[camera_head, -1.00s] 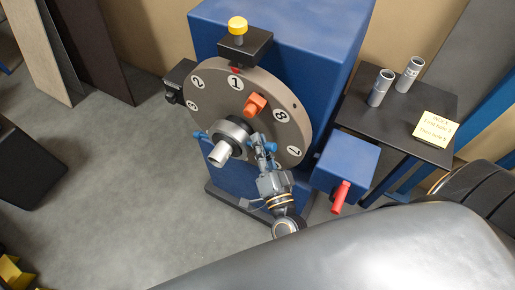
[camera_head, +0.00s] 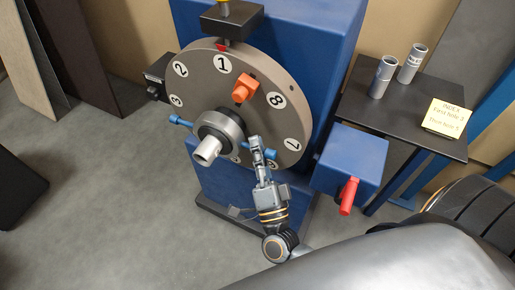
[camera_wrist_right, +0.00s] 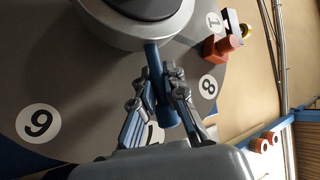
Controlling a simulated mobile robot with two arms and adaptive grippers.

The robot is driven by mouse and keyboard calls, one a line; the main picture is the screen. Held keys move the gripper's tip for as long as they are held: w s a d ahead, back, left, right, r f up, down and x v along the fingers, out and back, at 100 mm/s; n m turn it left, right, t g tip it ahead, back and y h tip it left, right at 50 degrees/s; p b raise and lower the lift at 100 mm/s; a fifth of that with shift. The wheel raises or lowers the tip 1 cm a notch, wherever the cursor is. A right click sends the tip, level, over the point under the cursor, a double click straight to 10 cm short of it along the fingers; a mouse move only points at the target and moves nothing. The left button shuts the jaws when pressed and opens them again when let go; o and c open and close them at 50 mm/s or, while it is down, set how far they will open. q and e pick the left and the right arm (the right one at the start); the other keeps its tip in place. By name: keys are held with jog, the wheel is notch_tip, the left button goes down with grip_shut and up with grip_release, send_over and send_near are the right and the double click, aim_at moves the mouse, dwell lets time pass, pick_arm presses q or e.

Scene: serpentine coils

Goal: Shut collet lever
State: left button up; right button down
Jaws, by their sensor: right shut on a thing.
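The collet (camera_head: 219,131) is a dark ring with a pale tube (camera_head: 207,151) sticking out, at the middle of a grey numbered disc (camera_head: 195,92). A blue lever bar crosses it; its left end (camera_head: 178,120) is free. My right gripper (camera_head: 258,148) is at the lever's other end, right of and a little below the collet. In the right wrist view, the gripper's fingers (camera_wrist_right: 163,92) are shut around the blue lever (camera_wrist_right: 158,78), near the collet's round body (camera_wrist_right: 140,18). The fingers partly hide this end. My left gripper is not in view.
An orange block (camera_head: 244,88) juts from the disc above the collet. A blue box (camera_head: 348,163) with a red handle (camera_head: 348,196) stands to the right. A dark table (camera_head: 405,108) behind it holds two grey cylinders (camera_head: 382,77) and a yellow note (camera_head: 447,118). Grey floor is open at left.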

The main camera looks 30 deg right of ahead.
jog(key=c, duration=1.4)
grip_release()
jog(key=shift+o, duration=0.2)
jog(key=shift+s+f, duration=0.1)
jog(key=v, duration=0.7)
jog(key=shift+s, duration=0.15)
jog(key=shift+c, duration=0.2)
